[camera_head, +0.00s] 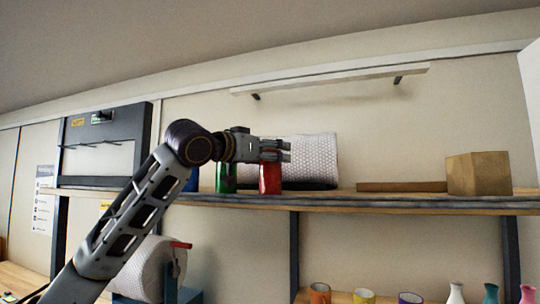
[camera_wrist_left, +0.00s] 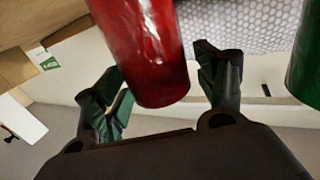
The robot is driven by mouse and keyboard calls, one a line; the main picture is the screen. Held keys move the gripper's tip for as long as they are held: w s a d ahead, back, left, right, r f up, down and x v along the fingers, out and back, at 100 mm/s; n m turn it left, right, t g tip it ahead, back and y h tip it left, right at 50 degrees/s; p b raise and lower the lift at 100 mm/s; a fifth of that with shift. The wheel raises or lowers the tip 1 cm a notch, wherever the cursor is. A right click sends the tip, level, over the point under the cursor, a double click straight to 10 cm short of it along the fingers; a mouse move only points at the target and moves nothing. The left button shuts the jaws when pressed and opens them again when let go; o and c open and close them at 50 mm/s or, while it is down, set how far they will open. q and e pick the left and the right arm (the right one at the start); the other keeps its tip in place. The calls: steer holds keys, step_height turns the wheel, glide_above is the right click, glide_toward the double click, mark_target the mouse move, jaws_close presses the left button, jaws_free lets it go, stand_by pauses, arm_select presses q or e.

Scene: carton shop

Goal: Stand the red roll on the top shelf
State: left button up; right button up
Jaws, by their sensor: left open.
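The red roll (camera_head: 270,178) stands upright on the wooden shelf board (camera_head: 370,200), in front of a bubble-wrap roll. My left gripper (camera_head: 285,150) is level with its upper part and reaches across it from the left. In the left wrist view the red roll (camera_wrist_left: 150,50) lies between the two spread fingers, with gaps showing on both sides near its end. The left gripper is open, its fingers astride the roll and not closed on it. The roll's lower part is cut off in the wrist view. My right gripper is not in view.
A green roll (camera_head: 225,178) and a blue one (camera_head: 192,181) stand just left of the red roll. Bubble wrap (camera_head: 315,160) is behind. A narrow white ledge (camera_head: 330,79) hangs above, bare. Mugs (camera_head: 364,296) stand below.

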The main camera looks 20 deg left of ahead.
arm_select(q)
steer(key=shift+r, duration=0.15)
steer(key=shift+s+a+b, duration=0.25)
steer(key=shift+s+b, duration=0.05)
steer(key=shift+s, duration=0.3)
steer(key=b+v, duration=0.3)
steer(key=v, duration=0.7)
steer(key=shift+s+a+b, duration=0.2)
steer(key=shift+s+b, duration=0.1)
steer(key=shift+s, duration=0.05)
